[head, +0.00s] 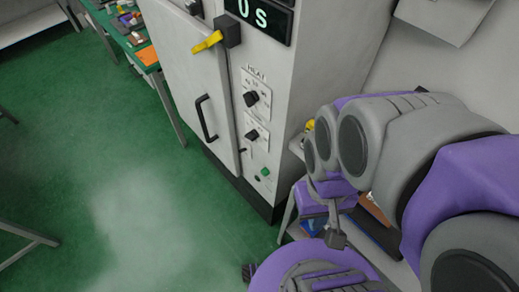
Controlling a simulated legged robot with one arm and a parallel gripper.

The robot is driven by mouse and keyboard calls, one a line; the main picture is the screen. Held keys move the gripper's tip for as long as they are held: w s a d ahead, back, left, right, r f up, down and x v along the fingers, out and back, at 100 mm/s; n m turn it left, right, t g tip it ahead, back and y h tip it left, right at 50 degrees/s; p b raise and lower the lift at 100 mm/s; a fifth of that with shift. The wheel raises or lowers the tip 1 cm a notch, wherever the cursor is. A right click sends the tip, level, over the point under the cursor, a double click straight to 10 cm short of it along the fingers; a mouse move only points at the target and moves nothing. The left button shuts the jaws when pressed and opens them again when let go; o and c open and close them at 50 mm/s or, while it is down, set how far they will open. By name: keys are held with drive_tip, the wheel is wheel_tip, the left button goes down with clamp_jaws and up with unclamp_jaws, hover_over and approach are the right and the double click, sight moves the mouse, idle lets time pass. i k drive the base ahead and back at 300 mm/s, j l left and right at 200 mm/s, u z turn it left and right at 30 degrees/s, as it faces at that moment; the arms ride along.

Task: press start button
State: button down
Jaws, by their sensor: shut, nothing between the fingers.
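The machine is a tall pale cabinet (183,60) with a control panel. Low on its front is a small green button (265,171), with a dark round one (257,179) just below it. The green one may be the start button, but no label is readable. My gripper (336,240) is shut and empty, at the end of my grey and purple arm. In the picture it is right of and below the buttons, clear of the panel. The buttons are not covered by my arm.
A yellow lever (207,41) sticks out near the cabinet top, beside a dark display (262,16). Two black knobs (251,98) and a black door handle (206,118) are lower. A green bench (126,38) stands left. Floor in front is open.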

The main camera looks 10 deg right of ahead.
sight(264, 172)
drive_tip(key=j+z, duration=0.15)
drive_tip(key=z, duration=1.05)
drive_tip(key=k+j, duration=0.25)
drive_tip(key=k, duration=0.15)
drive_tip(key=k+j, duration=0.2)
drive_tip(key=k, duration=0.2)
drive_tip(key=k+j, duration=0.25)
drive_tip(key=k, duration=0.15)
